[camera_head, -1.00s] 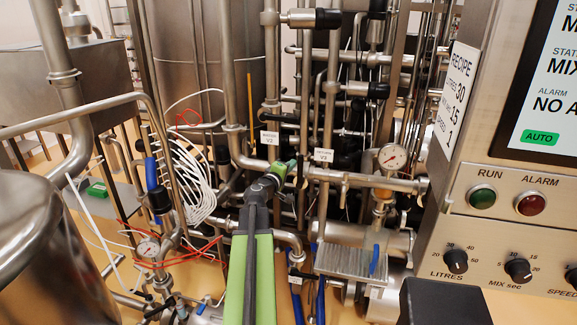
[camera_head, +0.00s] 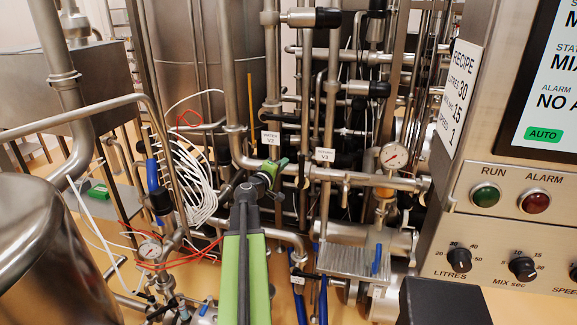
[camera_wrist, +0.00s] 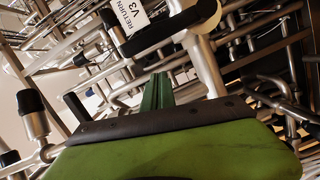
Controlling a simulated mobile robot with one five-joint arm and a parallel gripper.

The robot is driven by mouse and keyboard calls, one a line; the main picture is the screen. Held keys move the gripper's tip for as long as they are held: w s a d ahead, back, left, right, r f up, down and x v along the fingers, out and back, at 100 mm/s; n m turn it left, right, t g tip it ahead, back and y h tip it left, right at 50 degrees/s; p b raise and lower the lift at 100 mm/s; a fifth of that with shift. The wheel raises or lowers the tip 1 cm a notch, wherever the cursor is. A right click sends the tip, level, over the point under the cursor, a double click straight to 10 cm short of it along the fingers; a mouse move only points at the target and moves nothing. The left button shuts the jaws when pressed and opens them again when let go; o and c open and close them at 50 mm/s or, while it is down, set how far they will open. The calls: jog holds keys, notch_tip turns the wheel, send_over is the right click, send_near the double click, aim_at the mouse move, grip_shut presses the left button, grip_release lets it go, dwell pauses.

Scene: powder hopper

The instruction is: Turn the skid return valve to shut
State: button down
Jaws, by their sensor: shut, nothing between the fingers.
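A tag reading RETURN V3 (camera_wrist: 131,14) marks the return valve in the wrist view; the V3 tag (camera_head: 324,154) shows in the head view. A black lever-like bar (camera_wrist: 165,34) lies just below the tag in the wrist view and ends near a bent steel pipe. My gripper (camera_wrist: 158,78) has its green fingers together and empty, pointing toward the bar, seemingly a little short of it. In the head view my gripper (camera_head: 278,164) is left of and slightly below the V3 tag. I cannot make out the lever clearly there.
The WATER V2 tag (camera_head: 270,137) and its pipe stand close left of my gripper. A pressure gauge (camera_head: 394,156) is to the right. White coiled hoses (camera_head: 190,180) hang at left. The control panel (camera_head: 520,200) fills the right side. Pipes crowd the space around the gripper.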

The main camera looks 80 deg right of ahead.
jog(key=v, duration=1)
jog(key=shift+w+f, duration=0.3)
jog(key=shift+w, duration=0.1)
